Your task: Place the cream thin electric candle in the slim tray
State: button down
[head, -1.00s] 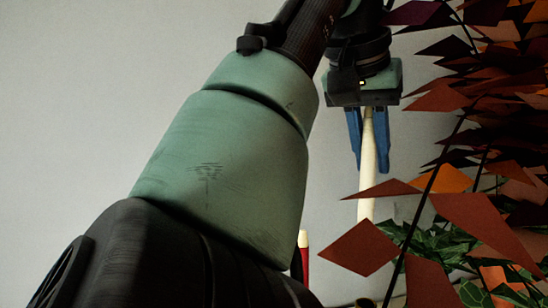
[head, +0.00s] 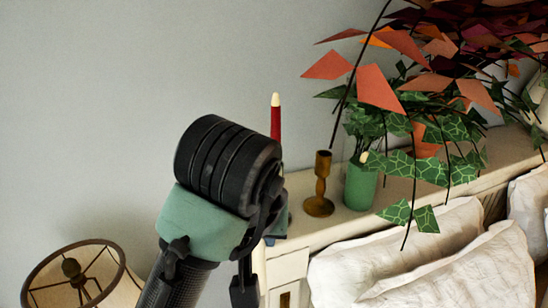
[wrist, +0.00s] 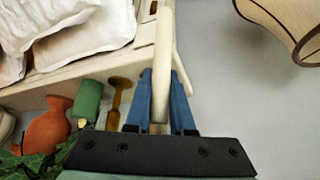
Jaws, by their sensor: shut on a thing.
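My gripper (wrist: 161,88) is shut on the cream thin electric candle (wrist: 164,45) in the wrist view. The candle stands out past the blue fingertips, toward the top of that view, over the cream ledge. In the head view my arm hides the candle and most of the gripper; only a bit of blue finger (head: 281,228) shows by the ledge's left end. I cannot make out the slim tray in either view.
A red candle (head: 276,118) rises behind my arm. White pillows (head: 400,262) lie below the ledge. A lampshade (head: 105,262) is at lower left.

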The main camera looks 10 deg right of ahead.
jog(key=s+a+f+n, duration=0.1)
jog(key=s+a+f, duration=0.1)
jog(key=f, duration=0.7)
jog(key=s+a+f+n+y, duration=0.1)
jog(key=s+f, duration=0.3)
jog(key=f, duration=0.6)
jog(key=s+a+f+n+y, duration=0.1)
jog(key=s+a+f, duration=0.2)
jog(key=f, duration=0.6)
jog(key=shift+s+a+f+n, duration=0.25)
jog(key=shift+a+n, duration=0.05)
jog(key=shift+a, duration=0.25)
